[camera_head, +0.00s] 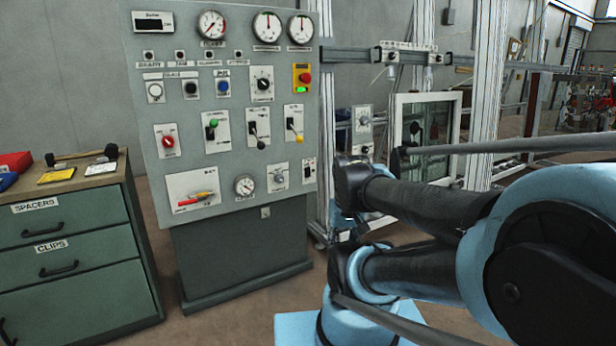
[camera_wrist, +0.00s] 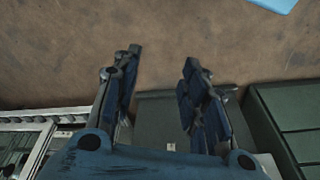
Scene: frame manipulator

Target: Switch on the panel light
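The grey control panel (camera_head: 150,120) stands left of centre in the head view. It has several gauges, buttons, levers and knobs. A small white switch plate (camera_head: 308,170) sits at its lower right. The labels are too small to tell which control is for the light. My gripper (camera_wrist: 162,58) shows in the wrist view with its fingers apart and nothing between them. Beyond the fingers, the dark panel base (camera_wrist: 165,108) and the floor show. The gripper itself cannot be made out in the head view, where my arm fills the lower right.
A green drawer cabinet (camera_head: 62,255) with tools on top stands left of the panel. A white window frame (camera_head: 428,100) hangs in a metal stand to the right. Brown floor (camera_head: 225,320) is clear in front of the panel.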

